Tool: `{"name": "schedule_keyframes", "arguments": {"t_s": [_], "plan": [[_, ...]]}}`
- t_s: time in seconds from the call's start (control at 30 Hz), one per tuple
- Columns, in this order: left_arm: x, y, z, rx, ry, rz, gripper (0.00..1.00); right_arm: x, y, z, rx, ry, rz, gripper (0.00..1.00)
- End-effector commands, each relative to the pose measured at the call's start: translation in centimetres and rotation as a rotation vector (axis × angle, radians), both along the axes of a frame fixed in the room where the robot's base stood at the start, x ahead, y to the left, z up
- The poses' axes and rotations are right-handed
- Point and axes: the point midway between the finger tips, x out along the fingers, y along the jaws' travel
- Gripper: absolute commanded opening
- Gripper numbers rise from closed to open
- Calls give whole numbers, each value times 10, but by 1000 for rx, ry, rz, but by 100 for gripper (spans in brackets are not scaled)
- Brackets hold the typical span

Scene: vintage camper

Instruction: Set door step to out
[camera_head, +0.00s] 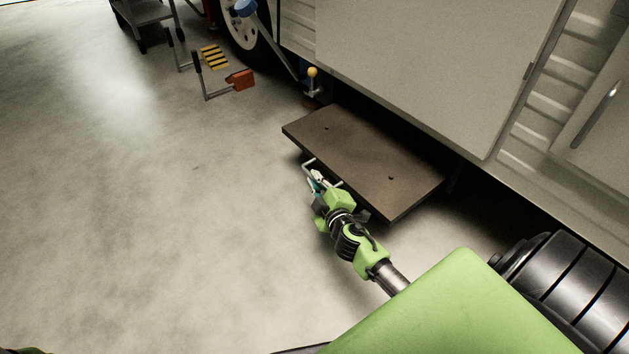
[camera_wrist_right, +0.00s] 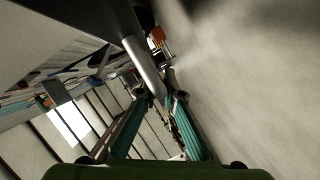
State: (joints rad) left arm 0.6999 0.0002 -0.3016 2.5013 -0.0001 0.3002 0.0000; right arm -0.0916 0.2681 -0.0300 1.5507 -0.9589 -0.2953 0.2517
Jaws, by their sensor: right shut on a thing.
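The door step (camera_head: 350,140) is a flat brown plate. It juts out from under the side of the camper, below the door (camera_head: 430,55). A thin pale handle bar (camera_head: 310,163) sits at the step's outer edge. My right gripper (camera_head: 318,178) is at this bar, just outside the plate, and is shut on it. In the right wrist view a grey metal bar (camera_wrist_right: 143,62) runs down between the fingertips of my right gripper (camera_wrist_right: 160,94). The exact contact is partly hidden by the fingers. My left gripper is not in view.
An orange-red item (camera_head: 241,79) and a yellow-and-black striped piece (camera_head: 214,56) lie near the wheel (camera_head: 243,27). A yellow-knobbed post (camera_head: 312,74) stands near the step's far end. The concrete floor (camera_head: 150,200) to the left is clear.

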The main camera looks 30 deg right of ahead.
Motion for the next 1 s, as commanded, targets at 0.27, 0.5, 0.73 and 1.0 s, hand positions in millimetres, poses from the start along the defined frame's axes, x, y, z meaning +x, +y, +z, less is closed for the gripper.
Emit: {"name": "schedule_keyframes", "arguments": {"t_s": [0.27,0.5,0.73,1.0], "plan": [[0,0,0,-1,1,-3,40,-1,9,-2,7,1,15,25],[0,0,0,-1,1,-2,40,0,5,-1,4,1,10,25],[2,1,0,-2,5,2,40,0,4,9,0,-3,9,25],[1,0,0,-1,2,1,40,0,6,56,-1,-7,15,25]]}}
